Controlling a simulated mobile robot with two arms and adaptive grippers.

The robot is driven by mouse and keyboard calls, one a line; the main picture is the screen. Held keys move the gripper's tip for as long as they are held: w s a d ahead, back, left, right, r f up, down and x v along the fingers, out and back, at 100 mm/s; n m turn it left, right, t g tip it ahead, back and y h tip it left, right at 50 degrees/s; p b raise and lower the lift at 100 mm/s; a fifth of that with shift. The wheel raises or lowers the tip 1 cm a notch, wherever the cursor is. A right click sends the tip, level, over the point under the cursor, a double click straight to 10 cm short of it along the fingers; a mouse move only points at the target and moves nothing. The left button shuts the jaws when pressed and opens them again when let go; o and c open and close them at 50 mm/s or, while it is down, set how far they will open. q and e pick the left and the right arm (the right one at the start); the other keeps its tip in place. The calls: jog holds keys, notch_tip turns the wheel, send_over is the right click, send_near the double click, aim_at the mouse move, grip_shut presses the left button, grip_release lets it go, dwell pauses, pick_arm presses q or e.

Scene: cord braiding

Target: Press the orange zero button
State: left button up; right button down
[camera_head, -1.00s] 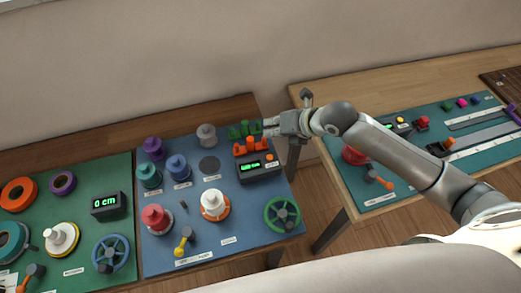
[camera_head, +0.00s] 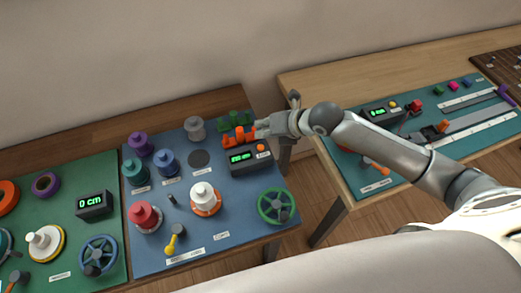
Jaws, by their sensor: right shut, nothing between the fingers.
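The orange zero button (camera_head: 261,147) is a small round knob on top of a dark display box (camera_head: 250,162) with lit green digits. The box stands toward the back right of the blue mat. My right gripper (camera_head: 259,129) reaches in from the right, shut and empty. Its fingertips are just behind and above the button, beside an orange pronged piece (camera_head: 238,137), and look apart from the button. Whether the fingertips touch the orange piece I cannot tell. My left gripper is not in view.
A green pronged piece (camera_head: 234,119) stands behind the orange one. Purple, blue, teal, grey, red and white spools stand on the blue mat (camera_head: 236,205). A green handwheel (camera_head: 276,206) is at front right. A second table (camera_head: 345,85) stands to the right, past a gap.

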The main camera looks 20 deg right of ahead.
aim_at(263, 145)
jog(key=shift+f+b, duration=0.9)
jog(key=shift+f, duration=0.65)
jog(key=shift+f+b, duration=0.4)
jog(key=shift+f+b, duration=0.35)
jog(key=shift+f, duration=0.1)
dwell(0.6)
jog(key=shift+r, duration=0.1)
jog(key=shift+r+p, duration=0.65)
jog(key=shift+r, duration=0.15)
notch_tip(263, 145, up, 5)
jog(key=p, duration=0.3)
jog(key=shift+p, duration=0.35)
